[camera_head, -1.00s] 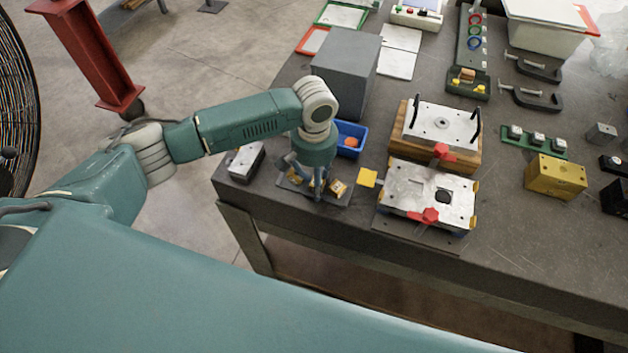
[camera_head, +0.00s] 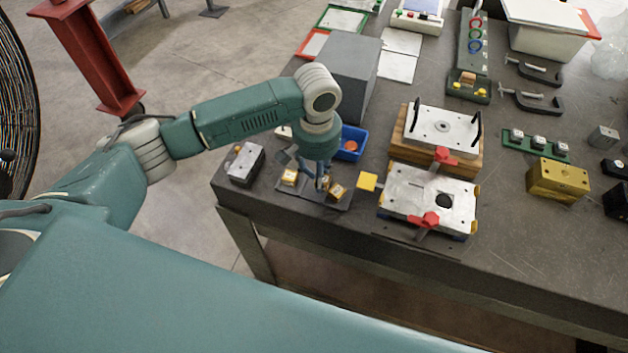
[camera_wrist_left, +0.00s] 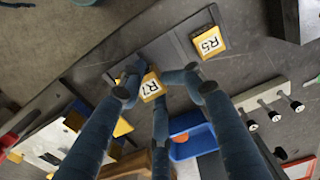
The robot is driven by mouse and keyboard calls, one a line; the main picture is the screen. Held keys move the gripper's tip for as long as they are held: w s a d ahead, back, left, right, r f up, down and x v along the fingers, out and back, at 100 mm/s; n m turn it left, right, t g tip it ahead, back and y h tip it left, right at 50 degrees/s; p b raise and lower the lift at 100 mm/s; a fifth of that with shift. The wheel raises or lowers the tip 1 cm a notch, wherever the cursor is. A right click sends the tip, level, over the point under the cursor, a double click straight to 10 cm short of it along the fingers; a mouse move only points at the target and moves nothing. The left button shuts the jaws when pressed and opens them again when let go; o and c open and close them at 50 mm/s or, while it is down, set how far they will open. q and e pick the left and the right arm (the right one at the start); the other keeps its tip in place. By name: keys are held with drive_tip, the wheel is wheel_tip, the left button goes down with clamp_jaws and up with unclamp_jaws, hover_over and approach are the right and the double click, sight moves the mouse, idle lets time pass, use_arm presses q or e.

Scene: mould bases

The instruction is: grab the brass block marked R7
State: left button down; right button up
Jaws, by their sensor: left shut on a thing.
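The brass block marked R7 (camera_wrist_left: 151,86) is between the fingertips of my left gripper (camera_wrist_left: 158,84) in the left wrist view, label facing the camera. In the head view it appears as a brass block (camera_head: 337,190) at the right end of a dark flat tray (camera_head: 314,194). My left gripper (camera_head: 322,182) points down there and is shut on the block. I cannot tell any gap between block and tray. A second brass block, marked R5 (camera_wrist_left: 208,42), sits at the tray's other end, left in the head view (camera_head: 289,176). My right gripper is not in view.
A blue bin (camera_head: 351,142) and a large grey block (camera_head: 346,72) stand behind the gripper. A metal block (camera_head: 245,163) is to its left. A yellow square (camera_head: 367,181) and a mould plate with red clamps (camera_head: 408,198) are to the right. The bench's front edge is close.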

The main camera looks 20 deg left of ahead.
use_arm(q)
wheel_tip(320, 180, up, 17)
drive_tip(key=b, duration=0.2)
drive_tip(key=shift+a+b, duration=0.3)
drive_tip(key=c, duration=0.5)
unclamp_jaws()
drive_tip(key=shift+s, duration=0.1)
